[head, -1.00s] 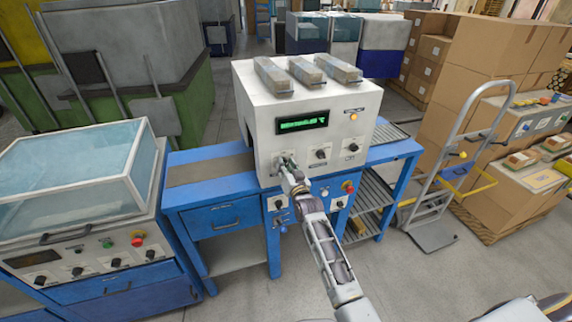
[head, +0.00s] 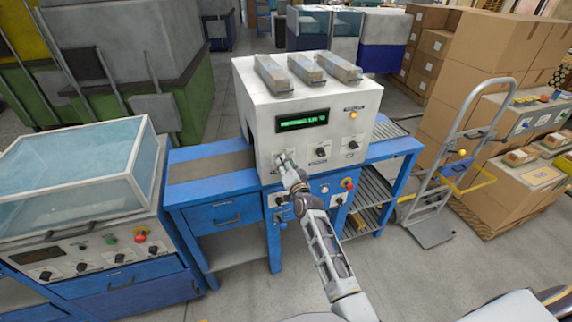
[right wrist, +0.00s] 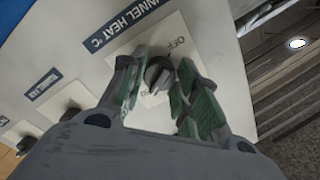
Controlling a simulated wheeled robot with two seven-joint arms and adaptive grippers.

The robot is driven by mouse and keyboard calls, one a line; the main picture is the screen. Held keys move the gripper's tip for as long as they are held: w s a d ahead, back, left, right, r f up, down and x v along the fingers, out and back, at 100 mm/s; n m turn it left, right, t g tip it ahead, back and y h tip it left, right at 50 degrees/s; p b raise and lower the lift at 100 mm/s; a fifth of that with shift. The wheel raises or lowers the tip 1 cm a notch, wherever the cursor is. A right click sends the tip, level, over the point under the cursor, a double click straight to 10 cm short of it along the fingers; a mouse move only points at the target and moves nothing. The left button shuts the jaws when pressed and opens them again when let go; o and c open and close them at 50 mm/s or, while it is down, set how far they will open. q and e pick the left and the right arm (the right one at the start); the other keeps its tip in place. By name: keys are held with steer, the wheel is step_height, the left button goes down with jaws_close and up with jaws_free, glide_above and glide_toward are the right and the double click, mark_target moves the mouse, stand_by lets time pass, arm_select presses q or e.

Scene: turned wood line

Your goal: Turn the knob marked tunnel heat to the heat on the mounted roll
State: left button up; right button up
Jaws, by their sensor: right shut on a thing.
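The white heat tunnel (head: 262,95) stands on a blue bench, with a row of knobs on its front. The dark tunnel heat knob (right wrist: 158,73) sits on a white dial plate under a "TUNNEL HEAT °C" label (right wrist: 120,30) in the right wrist view. "OFF" is printed on the plate; the other marks are hidden or too small to read. My right gripper (right wrist: 160,78) is shut on this knob, one finger on each side. In the head view my right gripper (head: 284,162) covers the tunnel's leftmost knob. A lit green display (head: 302,120) is too small to read surely. No mounted roll can be made out.
Two more knobs (head: 320,152) sit right of my gripper on the same face. Lower on the bench front is a red stop button (head: 347,184). Wrapped packs (head: 272,74) lie on top. A hand truck (head: 432,231) and cartons stand at the right; floor in front is clear.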

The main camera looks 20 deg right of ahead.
steer(key=shift+f, duration=0.15)
steer(key=o, duration=1)
steer(key=shift+s, duration=0.1)
steer(key=shift+s+d, duration=0.2)
steer(key=shift+s, duration=5.7)
